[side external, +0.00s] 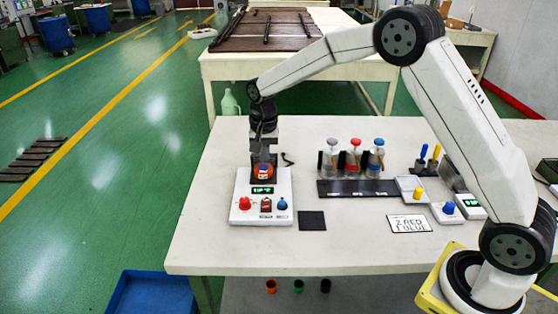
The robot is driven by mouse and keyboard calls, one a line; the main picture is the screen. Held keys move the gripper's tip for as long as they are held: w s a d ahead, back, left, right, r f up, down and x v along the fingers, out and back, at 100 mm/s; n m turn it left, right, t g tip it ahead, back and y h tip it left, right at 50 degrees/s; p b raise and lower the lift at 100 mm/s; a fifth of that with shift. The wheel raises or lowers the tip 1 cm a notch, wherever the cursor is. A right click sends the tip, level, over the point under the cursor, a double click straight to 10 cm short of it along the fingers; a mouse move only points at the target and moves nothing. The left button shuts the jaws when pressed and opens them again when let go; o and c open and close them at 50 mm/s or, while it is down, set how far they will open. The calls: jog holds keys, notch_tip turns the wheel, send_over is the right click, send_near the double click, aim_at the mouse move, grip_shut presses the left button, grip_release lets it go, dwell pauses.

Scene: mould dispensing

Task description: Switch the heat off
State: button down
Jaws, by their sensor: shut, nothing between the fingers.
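A white heater unit (262,213) stands at the left part of the table. A small orange-red item (263,172) sits on top at the back of the unit. My gripper (263,159) points down just above or behind this item. It is shut and holds nothing. I cannot tell whether it touches the item. The switch position and the display reading are too small to tell.
A black square pad (312,220) lies right of the unit. A rack (357,187) holds bottles with white, red and blue caps. Small white devices (447,212) and a written card (409,223) lie further right. The table front between unit and card is mostly clear.

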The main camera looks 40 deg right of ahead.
aim_at(266, 203)
notch_tip(266, 203, down, 13)
jog(key=shift+r, duration=0.1)
dwell(0.5)
dwell(0.3)
jog(key=shift+f, duration=0.25)
jog(key=shift+s+a+r, duration=0.1)
jog(key=shift+s+a+r, duration=0.25)
jog(key=shift+s+a, duration=0.1)
jog(key=shift+s, duration=0.05)
dwell(0.4)
